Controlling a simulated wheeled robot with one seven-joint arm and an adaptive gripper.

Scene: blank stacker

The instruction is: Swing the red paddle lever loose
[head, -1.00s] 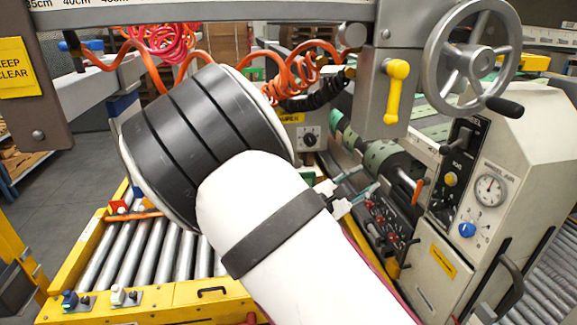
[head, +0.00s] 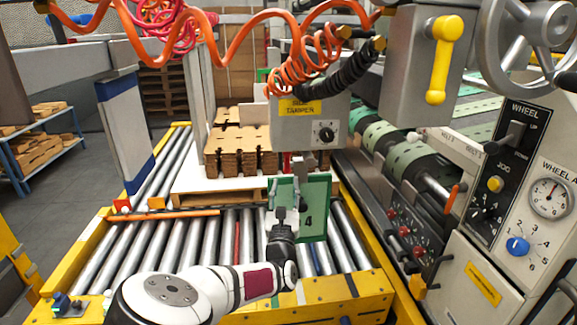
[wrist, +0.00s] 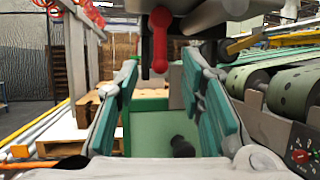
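The red paddle lever (wrist: 160,42) hangs straight down from a dark mount at the top middle of the wrist view. I cannot make it out in the head view, where my gripper is in front of that area. My gripper (head: 286,205) is over the roller conveyor, beside a green plate marked 4 (head: 315,212). In the wrist view, my gripper (wrist: 160,72) is open, with its teal pads well apart and nothing between them touching. The lever lines up with the gap, at its upper part; I cannot tell how far ahead it is.
A yellow-handled lever (head: 441,60) and a handwheel (head: 530,30) are at the upper right. Orange coiled hoses (head: 310,55) hang above. A side tamper box (head: 312,118) and stacked cardboard (head: 240,150) stand behind the rollers (head: 215,240). A black knob (wrist: 181,146) sits below the gap.

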